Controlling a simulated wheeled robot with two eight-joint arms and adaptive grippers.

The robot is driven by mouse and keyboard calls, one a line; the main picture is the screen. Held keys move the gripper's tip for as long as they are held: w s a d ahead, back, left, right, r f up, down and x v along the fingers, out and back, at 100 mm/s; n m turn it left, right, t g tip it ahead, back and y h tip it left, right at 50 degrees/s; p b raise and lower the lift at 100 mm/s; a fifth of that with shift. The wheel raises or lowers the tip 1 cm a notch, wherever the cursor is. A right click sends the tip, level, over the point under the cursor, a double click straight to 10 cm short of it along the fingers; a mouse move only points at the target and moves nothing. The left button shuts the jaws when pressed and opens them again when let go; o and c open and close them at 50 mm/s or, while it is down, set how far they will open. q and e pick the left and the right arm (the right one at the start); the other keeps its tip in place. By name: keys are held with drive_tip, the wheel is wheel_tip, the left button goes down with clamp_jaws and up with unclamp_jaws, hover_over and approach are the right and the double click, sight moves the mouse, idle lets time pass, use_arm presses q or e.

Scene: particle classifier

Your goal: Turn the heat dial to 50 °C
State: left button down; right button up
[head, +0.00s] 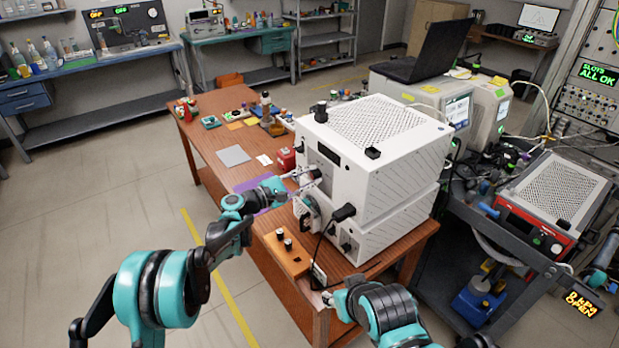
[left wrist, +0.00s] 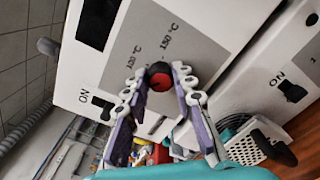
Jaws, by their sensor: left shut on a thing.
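The heat dial (left wrist: 160,78), a small knob with a red face and dark rim, sits on a grey panel (left wrist: 175,42) with °C labels in the left wrist view. The panel is on the front of a white box-shaped instrument (head: 385,150) on the wooden table. My left gripper (head: 312,180) is at this front. In the left wrist view its fingertips (left wrist: 158,80) are closed on both sides of the dial. The dial's pointer setting is too small to read. My right gripper (head: 327,298) is low by the table's near edge, mostly hidden by its arm.
A second white unit (head: 385,230) with black plugs and a cable is under the instrument. A wooden block with black knobs (head: 283,252) lies at the table's near end. A red box (head: 286,159) and a grey plate (head: 233,155) lie to the left. A dark cart (head: 520,250) stands right.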

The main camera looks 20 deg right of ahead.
use_arm(q)
drive_tip(key=shift+n, duration=1.8)
drive_tip(key=c, duration=1.3)
unclamp_jaws()
drive_tip(key=shift+o, duration=0.2)
drive_tip(key=v, duration=1.2)
drive_tip(key=shift+r, duration=0.1)
